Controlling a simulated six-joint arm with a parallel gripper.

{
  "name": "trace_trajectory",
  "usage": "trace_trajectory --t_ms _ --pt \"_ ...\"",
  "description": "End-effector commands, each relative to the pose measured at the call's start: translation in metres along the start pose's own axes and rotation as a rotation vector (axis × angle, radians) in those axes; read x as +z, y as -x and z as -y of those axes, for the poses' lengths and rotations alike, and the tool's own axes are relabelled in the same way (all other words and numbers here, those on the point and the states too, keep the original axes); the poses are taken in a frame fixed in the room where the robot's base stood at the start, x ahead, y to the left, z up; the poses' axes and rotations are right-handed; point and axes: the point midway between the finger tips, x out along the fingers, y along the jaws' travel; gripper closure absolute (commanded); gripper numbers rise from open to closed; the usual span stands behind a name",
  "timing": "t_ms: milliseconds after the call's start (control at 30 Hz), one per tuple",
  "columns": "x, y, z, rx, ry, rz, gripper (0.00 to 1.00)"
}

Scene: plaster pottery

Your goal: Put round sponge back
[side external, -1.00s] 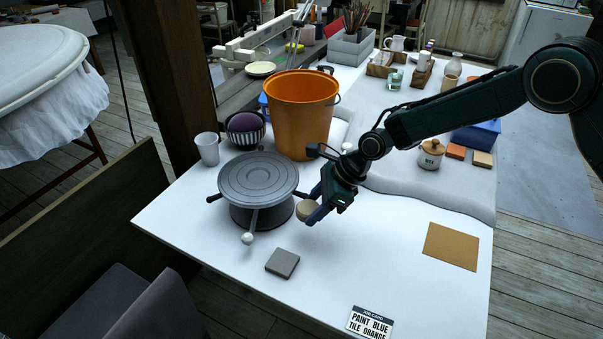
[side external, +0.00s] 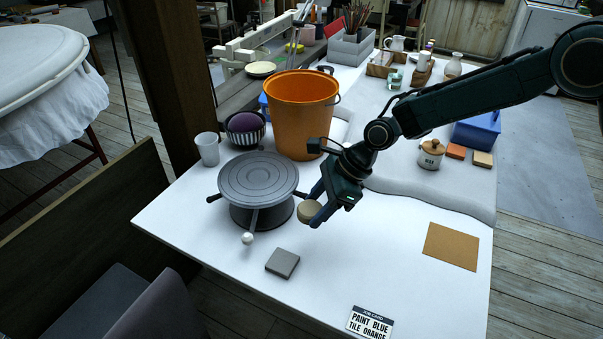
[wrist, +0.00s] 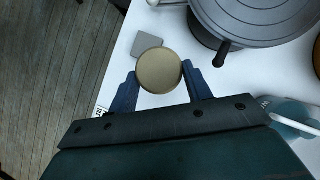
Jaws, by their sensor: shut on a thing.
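The round sponge (side external: 308,211) is a pale tan disc. My gripper (side external: 316,208) is shut on it, just right of the grey banding wheel (side external: 258,180) in the side view. In the wrist view the sponge (wrist: 159,71) sits between the two blue fingers of my gripper (wrist: 160,82), one on each side. The banding wheel (wrist: 255,15) shows at the upper right there. The sponge is close above the white table; I cannot tell whether it touches it.
An orange bucket (side external: 300,115) stands behind my gripper. A grey square tile (side external: 282,263) lies in front of the wheel, and a brown sheet (side external: 451,246) lies to the right.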

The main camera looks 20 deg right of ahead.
Motion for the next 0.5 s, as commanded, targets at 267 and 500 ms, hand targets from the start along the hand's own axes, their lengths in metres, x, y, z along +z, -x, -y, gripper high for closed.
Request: trace_trajectory --t_ms 267,500 --pt "0.023 0.045 -0.054 0.110 0.180 0.003 0.69" --pt "0.031 0.070 -0.086 0.175 0.286 0.005 0.69"
